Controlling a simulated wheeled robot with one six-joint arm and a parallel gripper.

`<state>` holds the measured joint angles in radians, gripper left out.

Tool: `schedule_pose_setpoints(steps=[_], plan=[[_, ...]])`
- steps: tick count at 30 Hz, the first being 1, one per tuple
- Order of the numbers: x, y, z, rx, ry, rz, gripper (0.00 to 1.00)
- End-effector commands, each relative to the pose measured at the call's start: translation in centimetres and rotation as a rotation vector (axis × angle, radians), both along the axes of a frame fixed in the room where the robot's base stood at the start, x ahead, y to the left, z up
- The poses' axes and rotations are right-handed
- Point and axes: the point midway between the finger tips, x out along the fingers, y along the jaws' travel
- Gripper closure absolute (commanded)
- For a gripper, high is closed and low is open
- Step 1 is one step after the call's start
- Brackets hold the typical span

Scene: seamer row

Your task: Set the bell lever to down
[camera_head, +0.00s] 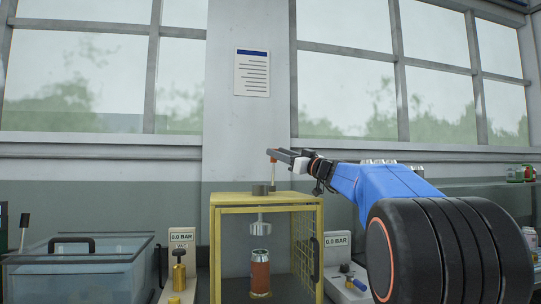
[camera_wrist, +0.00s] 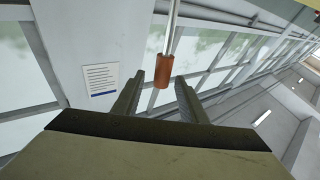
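The bell lever (camera_head: 272,174) stands upright at the top of the yellow cage, a thin rod with a red-brown grip on its upper end. Its grip (camera_wrist: 163,70) also shows in the wrist view, between or just past my fingertips. My gripper (camera_head: 277,154) reaches in from the right at grip height. Its fingers are open, with a visible gap beside the grip in the wrist view. Contact is not clear. Inside the cage, a grey metal bell (camera_head: 261,229) hangs above an orange-brown cylinder (camera_head: 260,274).
The yellow cage (camera_head: 230,200) has mesh on its right side. A clear lidded tank (camera_head: 75,275) stands at left. Gauge units reading 0.0 BAR flank the cage, one left (camera_head: 181,238) and one right (camera_head: 338,240). A wall notice (camera_head: 252,73) hangs behind.

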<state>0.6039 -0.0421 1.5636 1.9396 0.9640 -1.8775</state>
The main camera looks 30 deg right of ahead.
Motion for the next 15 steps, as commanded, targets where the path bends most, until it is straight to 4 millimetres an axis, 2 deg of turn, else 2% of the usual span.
schedule_pose_setpoints(steps=[1,6,15], plan=[[-1.1,-0.5,0.1,-0.001,-0.001,-0.005,0.61],[-3.9,-1.5,0.1,-0.001,-0.001,-0.003,0.61],[-6.4,-2.3,0.0,-0.001,0.001,-0.001,0.61]])
